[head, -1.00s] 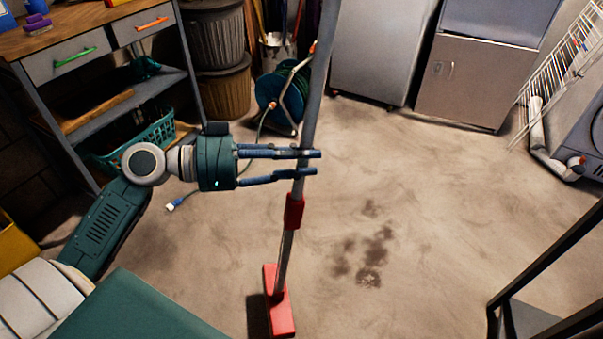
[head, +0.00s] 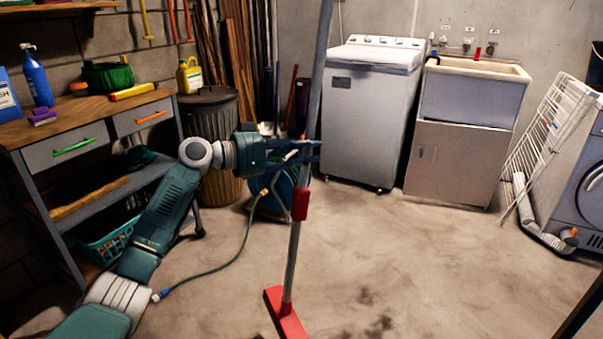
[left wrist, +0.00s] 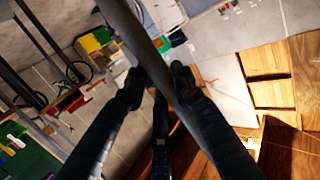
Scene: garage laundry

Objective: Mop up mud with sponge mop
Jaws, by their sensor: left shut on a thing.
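The sponge mop (head: 296,237) has a long grey handle, a red collar and a red head (head: 285,315) low in the head view, at or near the floor. My left gripper (head: 312,152) is shut on the handle above the collar, and the handle stands nearly upright with its top leaning slightly right. In the left wrist view the handle (left wrist: 160,55) crosses between the two dark fingers. Dark brown mud spots (head: 378,325) lie on the concrete floor to the right of the mop head, partly cut off by the bottom edge. My right gripper is not in view.
A workbench (head: 100,107) stands at left, with a bin (head: 212,105) and a hose reel (head: 280,195) behind my arm. A washing machine (head: 365,120), a sink cabinet (head: 455,165) and a drying rack (head: 540,130) line the back and right. The middle floor is clear.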

